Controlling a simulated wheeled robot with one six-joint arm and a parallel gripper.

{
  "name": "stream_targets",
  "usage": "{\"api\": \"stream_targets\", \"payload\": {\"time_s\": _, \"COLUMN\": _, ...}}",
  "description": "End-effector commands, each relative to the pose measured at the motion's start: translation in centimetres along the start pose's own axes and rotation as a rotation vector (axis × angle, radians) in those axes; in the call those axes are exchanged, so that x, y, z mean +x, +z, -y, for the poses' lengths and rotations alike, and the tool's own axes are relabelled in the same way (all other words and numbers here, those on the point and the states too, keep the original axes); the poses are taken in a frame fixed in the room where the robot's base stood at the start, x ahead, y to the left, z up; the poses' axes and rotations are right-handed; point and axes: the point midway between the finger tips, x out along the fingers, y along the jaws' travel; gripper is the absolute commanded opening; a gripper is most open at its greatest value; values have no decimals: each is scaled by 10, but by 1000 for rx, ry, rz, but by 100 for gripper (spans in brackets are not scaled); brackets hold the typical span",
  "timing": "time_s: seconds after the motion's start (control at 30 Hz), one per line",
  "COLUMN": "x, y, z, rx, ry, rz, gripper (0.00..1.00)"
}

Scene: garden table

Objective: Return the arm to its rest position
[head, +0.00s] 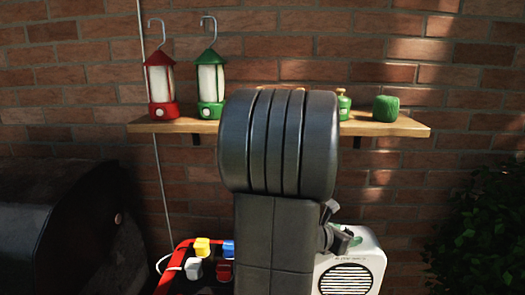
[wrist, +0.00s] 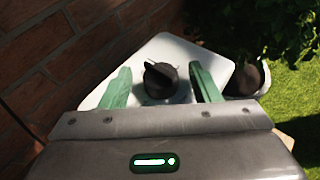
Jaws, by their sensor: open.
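My gripper (wrist: 160,78) is open in the wrist view, with its two green fingers spread apart. A black knob (wrist: 160,80) on a white box shows between the fingers; I cannot tell whether they touch it. In the head view my dark arm fills the middle and hides most of the gripper. The white box (head: 368,262), with a round dark grille, stands at the lower right beside the arm.
A wooden shelf (head: 401,127) on the brick wall carries a red lantern (head: 161,86), a green lantern (head: 210,86), a small green bottle (head: 343,103) and green twine (head: 386,108). A dark rounded grill (head: 60,230) stands left. A bush (head: 475,235) is right.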

Motion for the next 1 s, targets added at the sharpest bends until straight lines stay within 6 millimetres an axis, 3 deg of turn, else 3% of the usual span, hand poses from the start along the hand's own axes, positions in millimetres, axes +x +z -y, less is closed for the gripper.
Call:
{"api": "stream_targets", "payload": {"time_s": 0.5, "x": -1, "y": 3, "z": -4, "rx": 94, "ry": -232, "rz": -1, "gripper": 56}}
{"api": "stream_targets", "payload": {"time_s": 1.0, "x": 0, "y": 0, "z": -4, "rx": 112, "ry": -269, "rz": 0, "gripper": 56}}
